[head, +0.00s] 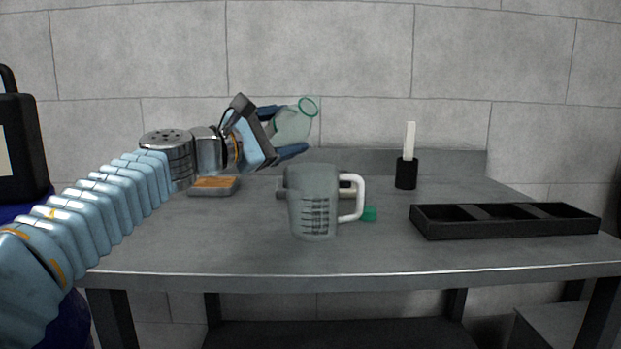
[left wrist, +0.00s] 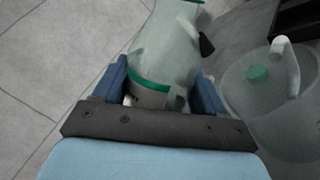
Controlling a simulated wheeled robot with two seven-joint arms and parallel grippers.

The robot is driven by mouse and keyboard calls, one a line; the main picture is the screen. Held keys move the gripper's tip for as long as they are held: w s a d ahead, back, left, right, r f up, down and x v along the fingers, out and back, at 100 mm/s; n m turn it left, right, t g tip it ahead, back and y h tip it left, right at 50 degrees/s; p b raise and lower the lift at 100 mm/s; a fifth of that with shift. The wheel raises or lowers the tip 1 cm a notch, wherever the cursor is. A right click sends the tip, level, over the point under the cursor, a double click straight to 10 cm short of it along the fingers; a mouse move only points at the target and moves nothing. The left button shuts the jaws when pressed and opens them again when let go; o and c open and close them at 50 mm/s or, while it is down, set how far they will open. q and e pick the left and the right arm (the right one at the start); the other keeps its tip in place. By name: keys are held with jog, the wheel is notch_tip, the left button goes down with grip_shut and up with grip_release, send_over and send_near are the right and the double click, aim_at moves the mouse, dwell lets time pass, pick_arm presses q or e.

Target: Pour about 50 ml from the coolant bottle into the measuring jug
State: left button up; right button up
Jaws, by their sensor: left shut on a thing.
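The coolant bottle (head: 293,125) is clear with a greenish tint and an open green-rimmed mouth. My left gripper (head: 282,132) is shut on it and holds it above the table, tilted with its mouth up and to the right. In the left wrist view the bottle (left wrist: 165,50) sits between both fingers, with a green band around it. The clear measuring jug (head: 312,205) stands upright on the table, below and slightly right of the bottle. Its white handle points right. The jug (left wrist: 270,110) also shows in the left wrist view. I cannot make out liquid levels. My right gripper is out of view.
A green cap (head: 370,214) lies on the table (head: 300,262) by the jug's handle. A black three-compartment tray (head: 505,229) is at the right. A black holder (head: 406,174) with a white upright piece stands behind. A dish with an orange-brown pad (head: 213,185) is at left.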

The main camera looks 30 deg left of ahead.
aim_at(274, 135)
pick_arm(q)
jog(key=shift+a+r+m, duration=0.1)
jog(key=shift+r+m, duration=0.2)
jog(key=shift+m, duration=0.1)
jog(key=shift+a+r+m, duration=0.1)
jog(key=shift+r+m, duration=0.05)
jog(key=shift+m, duration=0.15)
jog(key=shift+w+a+f+m+h+b, duration=0.1)
jog(key=shift+f+m+h+b, duration=0.05)
jog(key=shift+f+m+b, duration=0.45)
jog(key=shift+w+a+f+m+h+b, duration=0.1)
jog(key=shift+f+m+h+b, duration=0.05)
jog(key=shift+f+m+b, duration=0.4)
jog(key=shift+a+r+m+h+b, duration=0.2)
jog(key=shift+m+h+b, duration=0.2)
jog(key=shift+m+b, duration=0.75)
jog(key=shift+m, duration=0.7)
jog(key=shift+d+m+h+b, duration=0.1)
jog(key=shift+m+h+b, duration=0.2)
jog(key=shift+m+b, duration=0.65)
jog(key=shift+w+a, duration=0.2)
jog(key=shift+a, duration=0.65)
jog(key=shift+a+m, duration=0.1)
jog(key=shift+m, duration=0.15)
